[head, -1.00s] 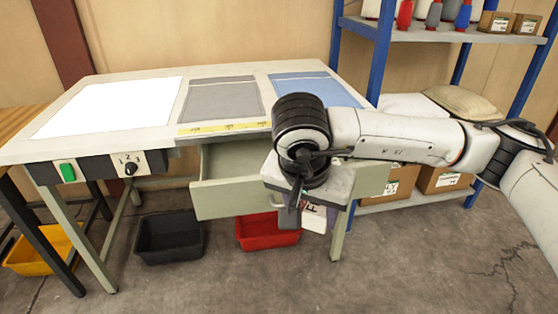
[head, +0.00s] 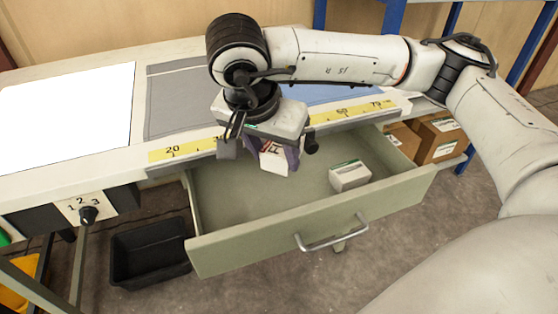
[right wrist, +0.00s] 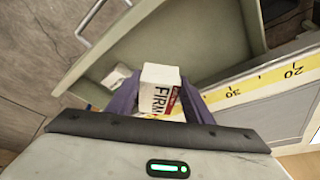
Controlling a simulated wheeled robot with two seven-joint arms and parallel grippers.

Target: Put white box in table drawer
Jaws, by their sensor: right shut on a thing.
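A white box with "FIRM" lettering (head: 274,161) is held in my right gripper (head: 268,154). In the right wrist view this white box (right wrist: 160,92) sits between two purple fingers (right wrist: 160,104), which are shut on it. The table drawer (head: 260,238) is pulled open, with a metal handle on its front. My right gripper holds the box over the rear left part of the drawer, near the table edge. A second white box (head: 349,177) lies inside the drawer at the right. My left gripper is not in view.
The table has a yellow ruler strip (head: 180,150) along its front edge and a grey mat (head: 180,100) on top. The drawer floor left of the second box is clear. A black bin (head: 150,250) stands on the floor; cardboard boxes (head: 437,138) are at right.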

